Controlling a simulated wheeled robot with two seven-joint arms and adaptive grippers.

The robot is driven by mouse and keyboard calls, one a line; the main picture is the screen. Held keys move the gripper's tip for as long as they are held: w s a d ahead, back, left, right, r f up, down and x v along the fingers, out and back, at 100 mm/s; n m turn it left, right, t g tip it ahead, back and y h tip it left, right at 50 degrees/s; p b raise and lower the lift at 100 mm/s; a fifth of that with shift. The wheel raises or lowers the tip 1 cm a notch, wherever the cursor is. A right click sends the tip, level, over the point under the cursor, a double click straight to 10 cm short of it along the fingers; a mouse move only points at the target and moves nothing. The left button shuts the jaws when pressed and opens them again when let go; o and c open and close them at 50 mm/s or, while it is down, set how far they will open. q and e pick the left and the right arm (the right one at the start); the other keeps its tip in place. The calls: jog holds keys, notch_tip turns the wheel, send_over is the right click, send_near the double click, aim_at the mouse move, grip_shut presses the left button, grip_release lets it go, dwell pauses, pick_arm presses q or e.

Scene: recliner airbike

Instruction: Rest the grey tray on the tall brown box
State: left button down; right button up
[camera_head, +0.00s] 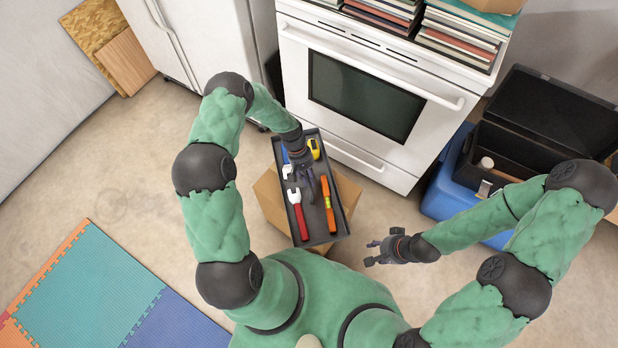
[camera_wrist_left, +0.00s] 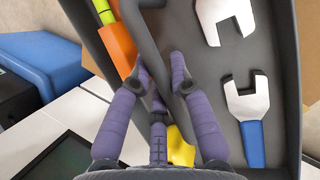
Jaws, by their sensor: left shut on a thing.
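The grey tray (camera_head: 316,222) is at the centre of the head view, over the tall brown box (camera_head: 269,197), whose cardboard shows on both sides of it. I cannot tell whether the tray touches the box top. The tray holds wrenches, an orange level (camera_head: 328,203) and a yellow tool (camera_head: 314,148). My left gripper (camera_head: 307,178) is shut on the tray's middle handle; in the left wrist view the dark handle (camera_wrist_left: 143,35) runs between its fingers (camera_wrist_left: 160,85). My right gripper (camera_head: 373,252) is open and empty, right of the tray's near end.
A white oven (camera_head: 350,150) stands just behind the box, with books on top. A blue bin (camera_head: 440,195) and an open black toolbox (camera_head: 540,125) are at the right. Foam mats (camera_head: 90,285) lie at the left front. The floor left of the box is clear.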

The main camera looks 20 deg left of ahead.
pick_arm(q)
jog(key=shift+f, duration=0.3)
jog(key=c, duration=1.4)
grip_release()
jog(key=shift+r, duration=0.25)
jog(key=shift+r+p, duration=1.2)
jog(key=shift+r, duration=0.6)
jog(key=shift+r, duration=0.2)
jog(key=o, duration=0.5)
jog(key=shift+s, duration=0.1)
